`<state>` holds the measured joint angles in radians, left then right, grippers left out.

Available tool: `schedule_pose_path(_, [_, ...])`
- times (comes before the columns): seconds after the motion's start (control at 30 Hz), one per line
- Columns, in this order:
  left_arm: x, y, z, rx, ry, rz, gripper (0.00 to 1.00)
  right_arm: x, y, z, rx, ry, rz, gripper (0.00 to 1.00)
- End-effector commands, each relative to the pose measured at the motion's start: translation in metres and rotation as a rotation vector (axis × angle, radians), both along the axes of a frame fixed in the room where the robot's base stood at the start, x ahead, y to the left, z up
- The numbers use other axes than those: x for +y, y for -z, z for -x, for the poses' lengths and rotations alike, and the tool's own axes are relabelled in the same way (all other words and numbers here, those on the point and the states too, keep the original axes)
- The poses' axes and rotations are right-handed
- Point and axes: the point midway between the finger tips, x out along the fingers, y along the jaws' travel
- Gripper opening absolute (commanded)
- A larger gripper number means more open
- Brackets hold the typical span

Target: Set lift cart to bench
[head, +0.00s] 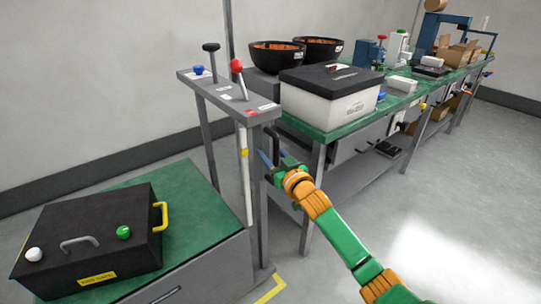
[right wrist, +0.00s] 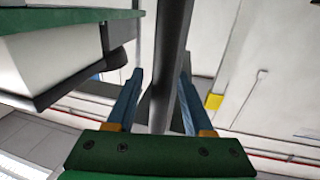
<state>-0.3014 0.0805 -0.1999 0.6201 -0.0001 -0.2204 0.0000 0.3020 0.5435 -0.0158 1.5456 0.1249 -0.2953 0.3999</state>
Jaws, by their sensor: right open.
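The lift cart (head: 185,205) stands at the left, with a green top on a grey body. Its top is clearly lower than the green bench top (head: 318,133). A grey control stand (head: 228,92) rises between them, with a red-knobbed lever (head: 240,80) and a black-knobbed lever (head: 212,62). A pale vertical rod (head: 244,185) with a yellow band runs below the stand's top. My right gripper (head: 272,165) is open beside the stand's post. In the right wrist view, a dark upright bar (right wrist: 170,65) shows between its fingers; contact cannot be told. My left gripper is out of view.
A black box (head: 90,245) with a yellow handle sits on the cart. A white bin with a black lid (head: 330,100) and two black bowls (head: 276,56) are on or behind the bench. Yellow tape (head: 270,290) marks the floor. Open floor lies at the right.

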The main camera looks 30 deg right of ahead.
Motion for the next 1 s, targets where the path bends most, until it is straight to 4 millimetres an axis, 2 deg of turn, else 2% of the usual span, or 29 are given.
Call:
schedule_pose_path(0.27, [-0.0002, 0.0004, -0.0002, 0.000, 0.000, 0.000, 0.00, -0.0002, 0.0003, -0.0023, 0.001, 0.000, 0.000, 0.52])
schedule_pose_path(0.4, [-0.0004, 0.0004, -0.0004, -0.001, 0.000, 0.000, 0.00, -0.0001, 0.0005, -0.0021, 0.001, 0.000, 0.000, 0.14])
schedule_pose_path(0.47, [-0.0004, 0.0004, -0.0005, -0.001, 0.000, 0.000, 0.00, -0.0001, 0.0006, -0.0021, 0.001, 0.000, 0.000, 0.00])
schedule_pose_path(1.0, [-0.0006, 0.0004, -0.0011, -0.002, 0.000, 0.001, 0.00, 0.0000, 0.0010, -0.0020, 0.002, 0.000, 0.000, 0.00])
